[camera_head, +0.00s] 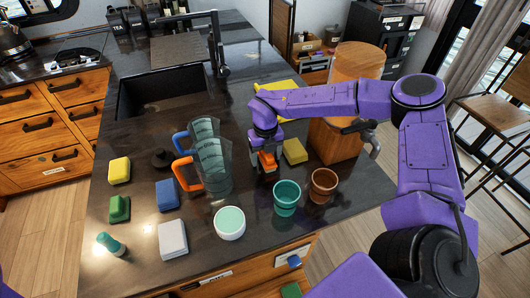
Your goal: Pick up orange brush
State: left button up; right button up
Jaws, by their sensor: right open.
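The orange brush (267,161) is on the dark counter, near the middle of the head view, just right of the measuring jugs. My right gripper (264,153) reaches in from the right and points down over it, with its open fingers at the brush. The gripper partly hides the brush, and I cannot tell whether the fingers touch it. My left gripper is out of view.
Measuring jugs (211,165) stand close left of the gripper; a yellow sponge (295,151) is close right. A teal cup (287,198), brown cup (322,186) and white bowl (229,224) stand nearer the front edge. A wooden dispenser (337,142) stands at right, beneath my arm.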

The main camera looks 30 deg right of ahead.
jog(key=shift+s+r, duration=0.1)
jog(key=shift+s, duration=0.2)
jog(key=shift+w, duration=0.1)
jog(key=c, duration=1.2)
jog(key=shift+o, duration=0.2)
notch_tip(320, 180, up, 10)
jog(key=b, duration=0.3)
jog(key=shift+f, duration=0.2)
jog(key=shift+r, duration=0.2)
jog(key=shift+o, duration=0.6)
